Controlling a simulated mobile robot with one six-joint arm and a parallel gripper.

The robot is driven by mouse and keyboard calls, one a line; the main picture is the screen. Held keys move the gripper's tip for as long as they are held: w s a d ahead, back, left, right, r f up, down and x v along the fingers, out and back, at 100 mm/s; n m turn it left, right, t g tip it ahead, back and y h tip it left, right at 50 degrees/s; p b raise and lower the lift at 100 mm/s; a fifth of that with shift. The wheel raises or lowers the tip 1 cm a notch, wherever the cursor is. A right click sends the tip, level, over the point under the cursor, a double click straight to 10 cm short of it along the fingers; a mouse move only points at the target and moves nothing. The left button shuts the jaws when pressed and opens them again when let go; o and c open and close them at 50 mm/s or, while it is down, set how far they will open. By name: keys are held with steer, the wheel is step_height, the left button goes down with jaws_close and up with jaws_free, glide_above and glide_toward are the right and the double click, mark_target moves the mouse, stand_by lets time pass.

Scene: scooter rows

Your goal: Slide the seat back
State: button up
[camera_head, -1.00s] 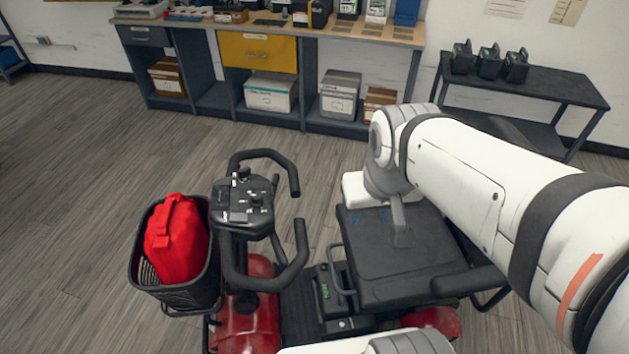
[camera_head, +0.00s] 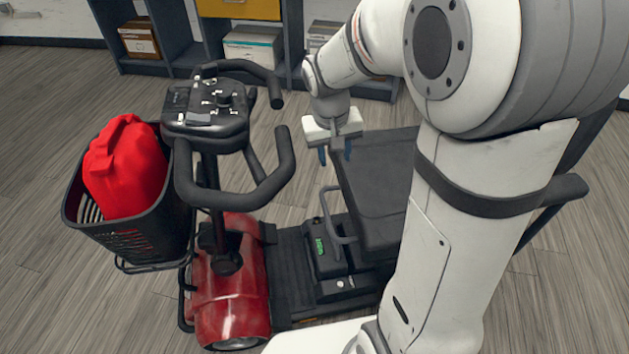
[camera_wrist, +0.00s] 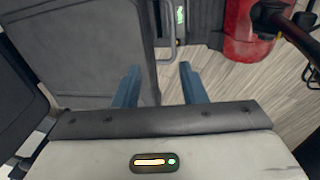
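The dark grey scooter seat (camera_head: 378,180) is right of the tiller in the head view, partly hidden by my arm. In the wrist view the seat (camera_wrist: 92,45) fills the upper left. A thin grey loop bar (camera_head: 326,205) stands by the seat's front edge and also shows in the wrist view (camera_wrist: 170,45). My gripper (camera_head: 335,155) is at the seat's far front corner, its blue fingers apart and nothing between them. In the wrist view my gripper (camera_wrist: 160,85) has its left finger by the seat edge and its right finger over floor. Contact cannot be told.
The tiller (camera_head: 210,110) with black handlebars stands left of my gripper. A green-lit black box (camera_head: 325,250) sits on the deck below the seat. Shelving with boxes (camera_head: 255,45) lines the back.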

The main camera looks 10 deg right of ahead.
steer(key=g+b, duration=0.1)
steer(key=b, duration=1)
glide_toward(325, 209)
steer(key=shift+h, duration=0.3)
steer(key=f+b, duration=0.1)
steer(key=f, duration=0.1)
steer(key=f+b, duration=0.1)
steer(key=f, duration=0.2)
steer(key=d+f+b, duration=0.1)
steer(key=f, duration=0.2)
steer(key=shift+d+f+b, duration=0.1)
steer(key=shift+f+b, duration=0.1)
steer(key=shift+b, duration=0.1)
steer(key=shift+c, duration=0.6)
jaws_close()
